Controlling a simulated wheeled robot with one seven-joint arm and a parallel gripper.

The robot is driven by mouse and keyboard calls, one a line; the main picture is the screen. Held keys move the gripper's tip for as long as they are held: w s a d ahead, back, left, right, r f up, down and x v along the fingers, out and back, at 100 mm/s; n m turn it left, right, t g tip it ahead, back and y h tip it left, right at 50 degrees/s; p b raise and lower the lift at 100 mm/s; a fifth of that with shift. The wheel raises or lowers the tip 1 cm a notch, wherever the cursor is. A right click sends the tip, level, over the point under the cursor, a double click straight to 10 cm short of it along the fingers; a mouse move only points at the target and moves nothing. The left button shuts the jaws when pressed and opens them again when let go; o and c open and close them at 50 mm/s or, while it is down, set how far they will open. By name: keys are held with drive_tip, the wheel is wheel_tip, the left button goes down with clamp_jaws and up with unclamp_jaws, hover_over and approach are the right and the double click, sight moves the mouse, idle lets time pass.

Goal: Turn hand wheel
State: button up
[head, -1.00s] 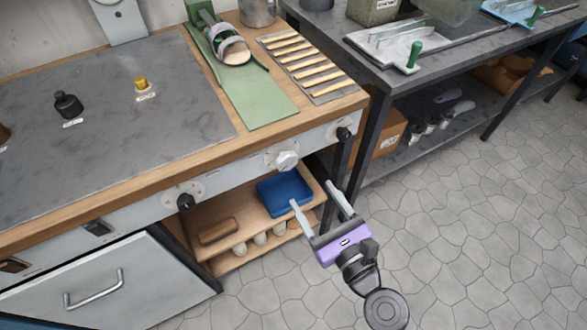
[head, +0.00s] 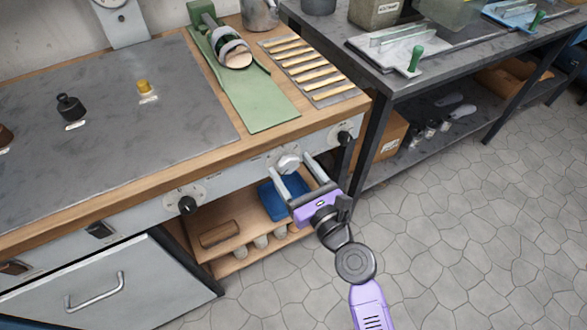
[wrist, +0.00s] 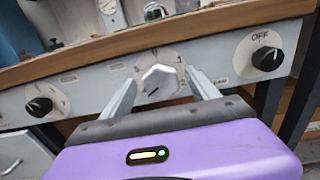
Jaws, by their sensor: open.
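The hand wheel appears as a pale, faceted knob (head: 288,164) on a round dial plate on the bench's front panel. It also shows in the wrist view (wrist: 160,81), with small markings around it. My gripper (head: 291,167) is open, with its two grey fingers pointing at the panel. In the wrist view the fingertips (wrist: 160,78) stand to the left and right of the pale knob, with gaps on both sides. I cannot tell how far the fingertips reach along the knob, or whether they touch the panel.
Black knobs sit on the same panel, one at left (head: 187,205) and one at right (head: 345,137), marked OFF in the wrist view. A blue tray (head: 268,200) lies on the shelf below my gripper. The wooden bench edge (head: 215,158) runs above the panel. The right floor is clear.

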drive_tip(key=c, duration=1.3)
drive_tip(key=shift+n, duration=0.4)
